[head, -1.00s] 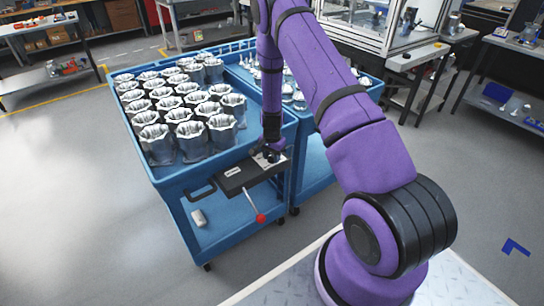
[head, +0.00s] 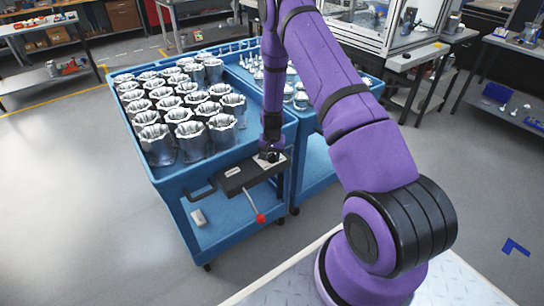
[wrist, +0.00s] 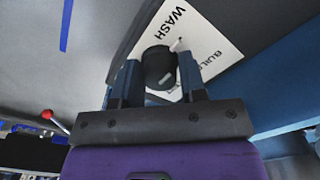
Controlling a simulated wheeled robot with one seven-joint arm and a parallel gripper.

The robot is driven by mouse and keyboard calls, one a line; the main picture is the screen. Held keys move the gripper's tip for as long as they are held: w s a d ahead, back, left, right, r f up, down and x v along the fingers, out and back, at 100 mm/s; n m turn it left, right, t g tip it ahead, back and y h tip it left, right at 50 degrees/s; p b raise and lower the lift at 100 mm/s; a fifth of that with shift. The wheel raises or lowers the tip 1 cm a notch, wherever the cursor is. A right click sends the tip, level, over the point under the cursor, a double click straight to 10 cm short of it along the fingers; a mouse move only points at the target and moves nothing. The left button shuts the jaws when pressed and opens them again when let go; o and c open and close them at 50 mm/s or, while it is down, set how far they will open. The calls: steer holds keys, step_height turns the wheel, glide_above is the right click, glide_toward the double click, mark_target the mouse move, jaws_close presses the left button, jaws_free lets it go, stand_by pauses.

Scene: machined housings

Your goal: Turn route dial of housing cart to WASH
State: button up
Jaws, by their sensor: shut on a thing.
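The housing cart (head: 160,182) is blue, with a dark control box (head: 240,177) on its near end. In the wrist view the route dial (wrist: 157,66) is a round black knob with a pale mark, on a white label plate (wrist: 212,40). The plate reads WASH near the top and BUILD to the right; other lettering is hidden. My gripper (wrist: 159,74) is shut on the dial, one finger on each side. I cannot tell for sure which word the dial points to. In the head view my gripper (head: 269,154) covers the dial.
Several metal housings (head: 180,105) stand on the cart top. A red-knobbed lever (head: 260,217) sticks out from the box, near a black handle (head: 201,190). A second blue cart (head: 313,165) stands close on the right. Floor to the left is clear.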

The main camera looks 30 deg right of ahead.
mark_target(272, 155)
steer(key=o, duration=0.9)
step_height(272, 155, up, 11)
steer(key=shift+f, duration=0.1)
stand_by(0.5)
